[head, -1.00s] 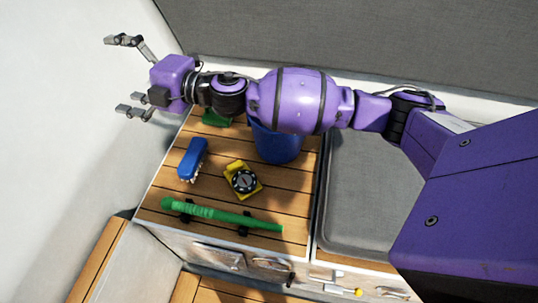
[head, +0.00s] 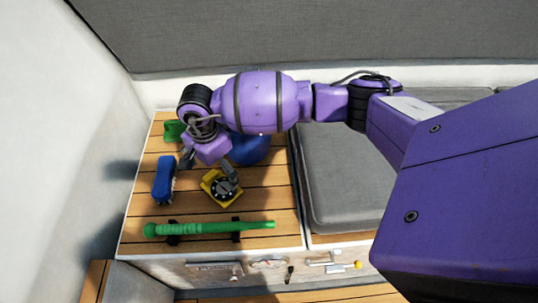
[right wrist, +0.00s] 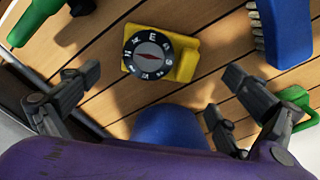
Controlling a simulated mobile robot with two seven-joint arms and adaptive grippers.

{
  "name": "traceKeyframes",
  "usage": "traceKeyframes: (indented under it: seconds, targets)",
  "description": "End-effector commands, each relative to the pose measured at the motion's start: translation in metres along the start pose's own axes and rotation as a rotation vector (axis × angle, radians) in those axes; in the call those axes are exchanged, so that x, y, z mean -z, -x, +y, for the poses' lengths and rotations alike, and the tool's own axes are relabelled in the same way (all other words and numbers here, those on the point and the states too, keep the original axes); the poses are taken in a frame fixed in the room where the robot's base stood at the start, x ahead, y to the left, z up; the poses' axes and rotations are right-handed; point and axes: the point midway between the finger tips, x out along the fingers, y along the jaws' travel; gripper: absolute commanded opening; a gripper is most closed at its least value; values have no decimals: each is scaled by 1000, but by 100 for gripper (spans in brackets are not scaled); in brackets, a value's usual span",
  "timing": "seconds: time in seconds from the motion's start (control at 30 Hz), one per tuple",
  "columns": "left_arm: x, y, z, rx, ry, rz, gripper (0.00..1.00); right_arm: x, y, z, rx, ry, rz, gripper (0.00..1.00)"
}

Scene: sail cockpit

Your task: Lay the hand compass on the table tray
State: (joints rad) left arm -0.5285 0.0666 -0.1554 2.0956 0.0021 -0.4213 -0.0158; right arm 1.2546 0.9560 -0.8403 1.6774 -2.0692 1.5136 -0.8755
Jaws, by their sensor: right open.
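The hand compass is a yellow block with a round black dial (head: 211,195). It lies on a slatted wooden top, and it shows again in the right wrist view (right wrist: 181,62). My right gripper (head: 209,172) is open above the compass, pointing down, with one finger overlapping the compass in the head view. In the right wrist view its fingers (right wrist: 162,76) are spread wide, with the compass between and beyond them and nothing held. I cannot make out a table tray in either view. My left gripper is not in view.
A blue brush (head: 163,179) lies left of the compass, and a green rod (head: 205,229) lies in front on dark supports. A blue round container (head: 250,150) and a green object (head: 174,131) are behind. A grey cushion (head: 345,180) is to the right.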

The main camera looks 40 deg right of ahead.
Motion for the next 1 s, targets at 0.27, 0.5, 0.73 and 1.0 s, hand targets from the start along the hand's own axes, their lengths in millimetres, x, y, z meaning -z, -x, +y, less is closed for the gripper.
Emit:
traceKeyframes:
  seconds: [0.27, 0.5, 0.73, 1.0]
  targets:
    - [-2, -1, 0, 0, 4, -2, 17, -1, -30, 2, -3, -2, -3, 100]
    - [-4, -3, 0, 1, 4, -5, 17, -2, -62, 1, -2, -3, -5, 100]
    - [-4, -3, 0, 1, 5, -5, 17, -1, -63, 1, 0, -3, -4, 99]
    - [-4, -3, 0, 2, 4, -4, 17, -1, -63, 0, 1, -3, -4, 63]
